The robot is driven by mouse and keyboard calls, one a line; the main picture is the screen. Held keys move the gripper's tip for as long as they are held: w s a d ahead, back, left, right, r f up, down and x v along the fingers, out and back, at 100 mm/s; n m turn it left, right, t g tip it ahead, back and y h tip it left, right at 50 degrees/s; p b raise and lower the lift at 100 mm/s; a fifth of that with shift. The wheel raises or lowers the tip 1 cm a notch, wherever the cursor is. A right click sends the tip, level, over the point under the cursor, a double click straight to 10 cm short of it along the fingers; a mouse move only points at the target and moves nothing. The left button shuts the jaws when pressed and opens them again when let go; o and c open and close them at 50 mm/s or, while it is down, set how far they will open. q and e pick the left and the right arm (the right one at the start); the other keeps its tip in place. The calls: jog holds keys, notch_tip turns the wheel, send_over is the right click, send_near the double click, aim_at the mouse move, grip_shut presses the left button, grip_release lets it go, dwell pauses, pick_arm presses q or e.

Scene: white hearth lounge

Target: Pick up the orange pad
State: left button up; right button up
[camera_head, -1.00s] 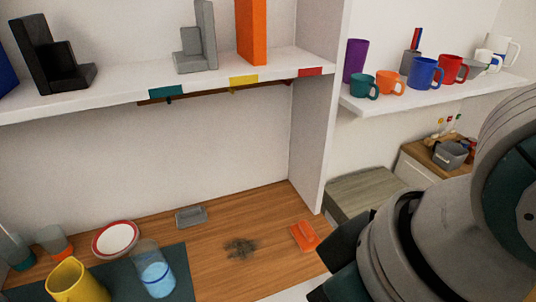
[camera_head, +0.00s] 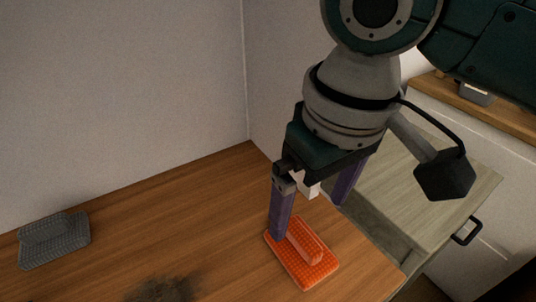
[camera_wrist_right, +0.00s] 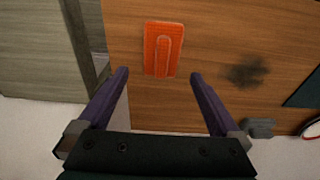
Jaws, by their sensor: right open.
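The orange pad (camera_head: 301,262) lies flat on the wooden top near its right end, with a raised grip bar along its middle. My right gripper (camera_head: 308,222) is open and points down close above the pad, with one purple finger in front of the pad's far-left edge in the head view. In the right wrist view the pad (camera_wrist_right: 162,50) lies beyond and between the two spread fingertips (camera_wrist_right: 158,76), with nothing held. My left gripper is not in view.
A grey pad (camera_head: 54,240) lies at the left on the wooden top (camera_head: 210,220). A dark smudge (camera_head: 160,290) marks the wood between the pads. A wall stands behind. A lower pale wooden cabinet (camera_head: 430,195) with a dark handle is at the right.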

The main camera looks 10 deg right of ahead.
aim_at(303, 234)
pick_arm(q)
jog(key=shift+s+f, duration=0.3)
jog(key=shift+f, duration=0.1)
pick_arm(e)
notch_tip(303, 234, down, 2)
jog(key=shift+s+a+f, duration=0.1)
jog(key=shift+f, duration=0.15)
pick_arm(q)
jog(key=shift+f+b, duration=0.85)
jog(key=shift+b, duration=0.25)
pick_arm(e)
jog(key=f, duration=0.5)
jog(key=shift+w+a+f, duration=0.1)
jog(key=shift+w+f, duration=0.1)
jog(key=shift+w, duration=0.1)
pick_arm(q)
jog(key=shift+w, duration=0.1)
pick_arm(e)
jog(key=c, duration=1.2)
